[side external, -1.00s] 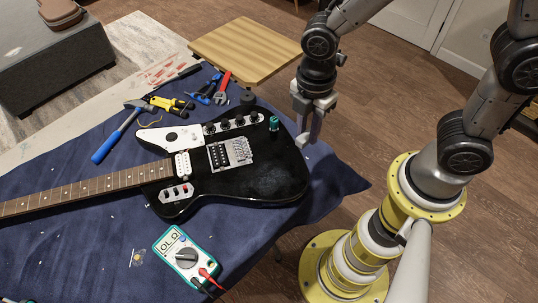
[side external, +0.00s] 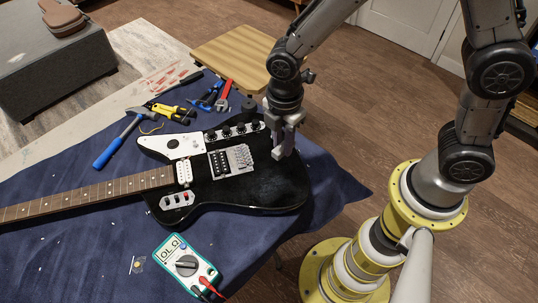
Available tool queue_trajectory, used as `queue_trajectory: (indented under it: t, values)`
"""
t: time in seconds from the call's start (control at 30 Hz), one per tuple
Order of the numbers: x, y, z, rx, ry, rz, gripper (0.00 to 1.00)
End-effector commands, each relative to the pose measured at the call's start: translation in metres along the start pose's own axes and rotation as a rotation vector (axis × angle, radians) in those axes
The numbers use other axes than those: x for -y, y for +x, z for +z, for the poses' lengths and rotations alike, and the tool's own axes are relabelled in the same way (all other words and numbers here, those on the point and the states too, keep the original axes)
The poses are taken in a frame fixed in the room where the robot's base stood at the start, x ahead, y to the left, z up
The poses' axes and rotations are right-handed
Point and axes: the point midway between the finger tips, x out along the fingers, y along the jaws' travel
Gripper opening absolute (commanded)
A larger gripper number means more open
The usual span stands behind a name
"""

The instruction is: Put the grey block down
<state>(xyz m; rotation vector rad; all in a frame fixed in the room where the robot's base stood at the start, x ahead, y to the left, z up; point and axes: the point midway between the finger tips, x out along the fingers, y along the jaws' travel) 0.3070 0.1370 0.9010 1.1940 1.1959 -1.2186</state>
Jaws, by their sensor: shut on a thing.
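My gripper (side external: 283,149) points down over the right end of the black guitar body (side external: 240,186), just right of the silver bridge. Its fingers are shut on a light grey piece that I take to be the grey block. The block and the grey fingers are hard to tell apart at this size. I cannot tell whether the block touches the guitar or hangs just above it.
The guitar lies on a blue cloth (side external: 75,255). A multimeter (side external: 185,263) is in front of it. A hammer (side external: 118,140), pliers and a red wrench (side external: 224,92) lie behind. A wooden board (side external: 232,55) is at the back.

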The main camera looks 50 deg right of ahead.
Motion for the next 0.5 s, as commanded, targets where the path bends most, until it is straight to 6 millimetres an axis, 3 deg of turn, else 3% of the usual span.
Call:
queue_trajectory:
  t: [0.2, 0.37, 0.5]
  values:
    - [-0.021, 0.028, -0.010, 0.000, 0.000, 0.000, 0.00]
    - [-0.027, 0.035, -0.013, 0.000, 0.001, 0.000, 0.00]
    - [-0.029, 0.053, -0.014, 0.002, 0.001, -0.004, 0.00]
